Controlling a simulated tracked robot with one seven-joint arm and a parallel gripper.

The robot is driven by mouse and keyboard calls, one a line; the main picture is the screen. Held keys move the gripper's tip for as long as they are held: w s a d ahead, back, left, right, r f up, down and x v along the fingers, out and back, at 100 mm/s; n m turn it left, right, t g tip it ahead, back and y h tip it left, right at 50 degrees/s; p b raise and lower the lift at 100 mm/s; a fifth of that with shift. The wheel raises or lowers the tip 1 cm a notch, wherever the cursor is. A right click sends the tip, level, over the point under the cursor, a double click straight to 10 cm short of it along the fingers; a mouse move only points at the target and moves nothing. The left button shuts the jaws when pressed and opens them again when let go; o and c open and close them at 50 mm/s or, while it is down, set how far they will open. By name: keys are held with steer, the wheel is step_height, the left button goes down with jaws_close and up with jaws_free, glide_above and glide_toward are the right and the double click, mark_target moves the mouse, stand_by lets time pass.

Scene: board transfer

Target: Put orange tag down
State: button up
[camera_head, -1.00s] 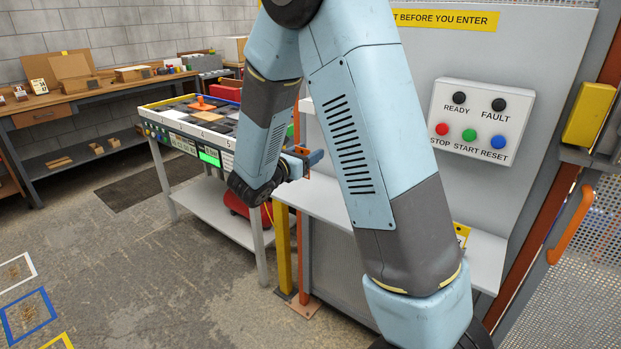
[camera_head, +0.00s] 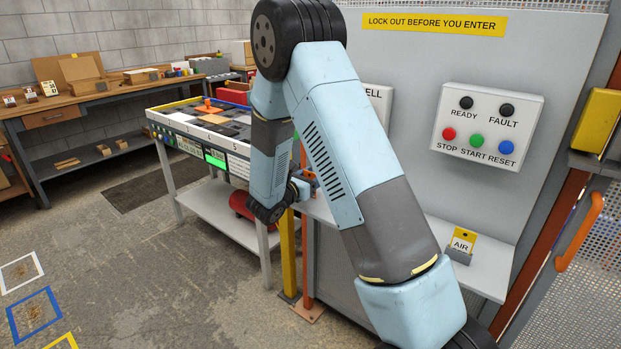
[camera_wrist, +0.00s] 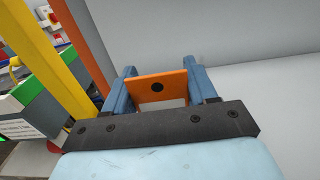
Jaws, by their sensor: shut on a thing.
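The orange tag (camera_wrist: 148,88), a flat plate with a dark round hole or spot, is between the two blue fingers of my gripper (camera_wrist: 160,92) in the wrist view. My gripper is shut on it. In the head view my gripper (camera_head: 303,186) is mostly hidden behind my arm, close to the yellow post and the left end of the grey shelf. The shelf (camera_head: 485,265) runs along the grey panel. From the wrist view I cannot tell whether the tag touches anything below.
A yellow AIR tag (camera_head: 462,241) stands in a holder on the shelf. The button box (camera_head: 487,130) is on the panel above. A yellow post (camera_head: 287,250) and the board table (camera_head: 205,155) are at left. The shelf's middle is partly hidden by my arm.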

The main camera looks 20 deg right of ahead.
steer(key=shift+f, duration=0.15)
steer(key=o, duration=0.9)
